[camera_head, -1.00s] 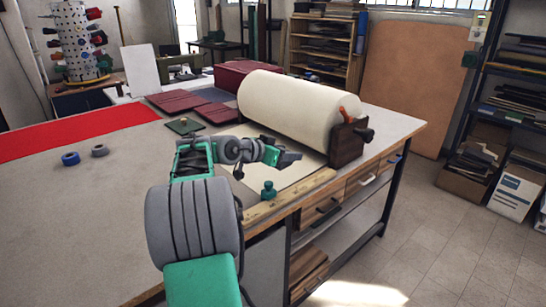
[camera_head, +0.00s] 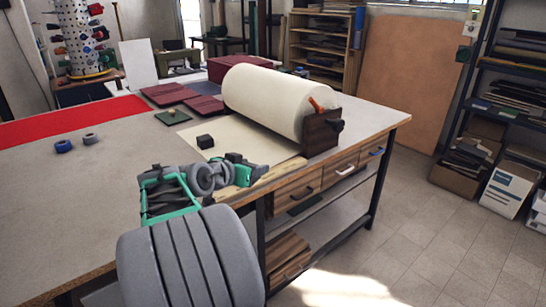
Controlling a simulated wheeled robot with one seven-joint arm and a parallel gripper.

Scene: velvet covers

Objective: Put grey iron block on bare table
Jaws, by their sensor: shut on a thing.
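My gripper (camera_head: 258,176) is over the near edge of the cream sheet, beside the wooden strip. It is shut on a small grey thing, which I take to be the grey iron block; its outline hardly separates from the fingers. A dark block (camera_head: 205,141) sits on the cream sheet (camera_head: 248,141), up and left of my gripper and apart from it. A green piece (camera_head: 243,175) shows partly behind my gripper. The bare table top (camera_head: 65,205) is wide and grey, left of my arm.
A big cream roll (camera_head: 275,100) on a wooden stand (camera_head: 322,132) is behind the sheet. A green pad (camera_head: 172,117) with a small knob, dark red covers (camera_head: 205,104), a blue roll (camera_head: 63,146) and a grey roll (camera_head: 90,138) lie on the table. The left front is clear.

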